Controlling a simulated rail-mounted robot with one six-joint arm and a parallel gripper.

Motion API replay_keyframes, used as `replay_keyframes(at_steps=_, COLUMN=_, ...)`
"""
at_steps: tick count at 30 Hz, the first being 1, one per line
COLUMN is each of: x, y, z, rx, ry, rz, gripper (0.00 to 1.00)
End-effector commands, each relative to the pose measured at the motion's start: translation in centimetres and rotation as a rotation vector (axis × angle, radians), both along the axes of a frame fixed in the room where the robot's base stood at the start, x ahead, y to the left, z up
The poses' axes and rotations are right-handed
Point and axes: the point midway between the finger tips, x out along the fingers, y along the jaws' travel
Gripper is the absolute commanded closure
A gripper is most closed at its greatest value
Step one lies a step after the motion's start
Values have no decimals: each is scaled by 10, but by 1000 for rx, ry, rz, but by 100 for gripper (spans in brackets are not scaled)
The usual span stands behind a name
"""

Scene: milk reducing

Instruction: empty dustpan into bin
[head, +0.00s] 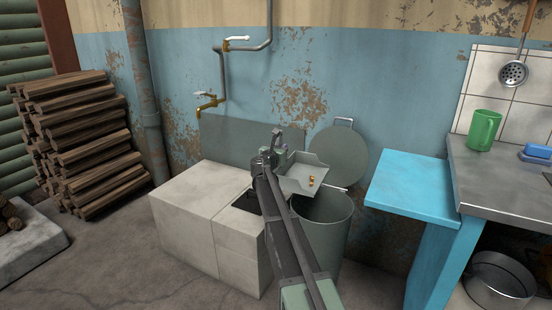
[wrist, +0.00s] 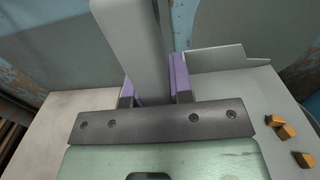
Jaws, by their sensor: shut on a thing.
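The grey dustpan (head: 303,177) is held above the grey bin (head: 325,226), its open lip toward the lower right. A few small orange-brown bits (head: 311,181) lie on it near that lip; they also show at the right in the wrist view (wrist: 279,132). My gripper (head: 272,152) is shut on the dustpan's handle, which runs between the purple finger pads in the wrist view (wrist: 152,85). The bin stands open, its round lid (head: 338,157) raised against the wall. The inside of the bin is mostly hidden.
A pale block with a sink-like opening (head: 188,208) stands left of the bin, below a tap (head: 207,106). A blue table (head: 410,184) stands to the right, beside a metal counter (head: 507,180) with a green mug (head: 484,130). Stacked firewood (head: 80,140) is at the left.

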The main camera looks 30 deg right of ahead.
Motion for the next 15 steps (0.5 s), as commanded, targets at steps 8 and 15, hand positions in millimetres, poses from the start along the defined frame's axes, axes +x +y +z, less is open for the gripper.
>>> replay_keyframes(at_steps=8, x=7, y=-11, z=-6, rx=-1, ry=1, rz=-61, gripper=100)
replay_keyframes(at_steps=15, x=7, y=-11, z=-19, rx=-1, ry=1, rz=-59, gripper=100)
